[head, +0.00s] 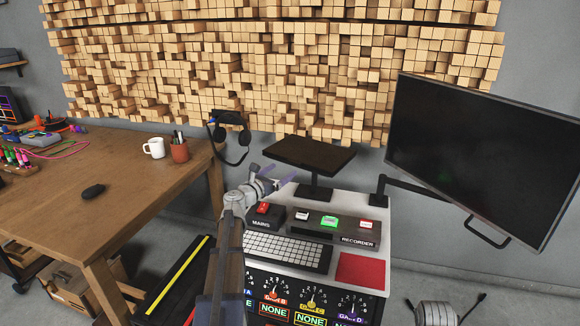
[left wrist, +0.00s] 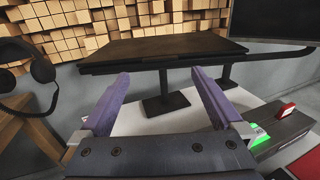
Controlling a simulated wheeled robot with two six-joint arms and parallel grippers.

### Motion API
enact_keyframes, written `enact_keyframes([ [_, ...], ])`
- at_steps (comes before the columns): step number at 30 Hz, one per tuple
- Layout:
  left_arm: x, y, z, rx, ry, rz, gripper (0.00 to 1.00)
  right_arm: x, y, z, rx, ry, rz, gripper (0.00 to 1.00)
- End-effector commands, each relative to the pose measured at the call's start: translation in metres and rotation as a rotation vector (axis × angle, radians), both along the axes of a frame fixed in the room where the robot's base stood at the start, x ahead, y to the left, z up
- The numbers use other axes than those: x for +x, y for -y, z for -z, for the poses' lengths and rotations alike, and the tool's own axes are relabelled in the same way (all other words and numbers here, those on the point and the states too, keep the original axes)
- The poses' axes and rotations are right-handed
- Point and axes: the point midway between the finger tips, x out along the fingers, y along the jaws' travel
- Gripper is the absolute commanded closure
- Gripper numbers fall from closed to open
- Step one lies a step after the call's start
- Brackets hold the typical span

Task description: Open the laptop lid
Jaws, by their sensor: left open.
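The laptop (head: 310,153) is a dark, flat, closed slab on a black stand (head: 314,190) at the back of the white console. In the left wrist view the laptop (left wrist: 165,48) spans the middle, its front edge facing me. My left gripper (head: 271,175) is in front of the laptop and a little to its left in the head view. Its purple fingers (left wrist: 160,76) are spread apart with nothing between them. Their tips appear close to the laptop's front edge, but I cannot tell whether they touch it. My right gripper cannot be made out.
The console (head: 350,208) carries a keyboard (head: 287,252), lit switches and a red pad (head: 361,270). A large monitor (head: 485,155) on an arm stands right of the laptop. Headphones (head: 231,134) hang to its left.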

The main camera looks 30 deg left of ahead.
Motion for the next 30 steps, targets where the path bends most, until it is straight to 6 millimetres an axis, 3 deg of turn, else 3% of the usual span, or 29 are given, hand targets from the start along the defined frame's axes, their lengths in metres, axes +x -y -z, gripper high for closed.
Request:
enact_keyframes([
  [9, 0.050, 0.003, 0.000, 0.001, 0.000, 0.002, 0.00, 0.000, 0.000, 0.000, 0.000, 0.000, 0.000, 0.50],
  [20, 0.057, 0.005, 0.000, 0.001, 0.000, 0.000, 0.01, 0.000, 0.000, 0.000, 0.000, 0.000, 0.000, 0.50],
  [30, 0.057, 0.005, 0.000, 0.001, 0.000, 0.001, 0.39, 0.000, 0.000, 0.000, 0.000, 0.000, 0.000, 0.50],
])
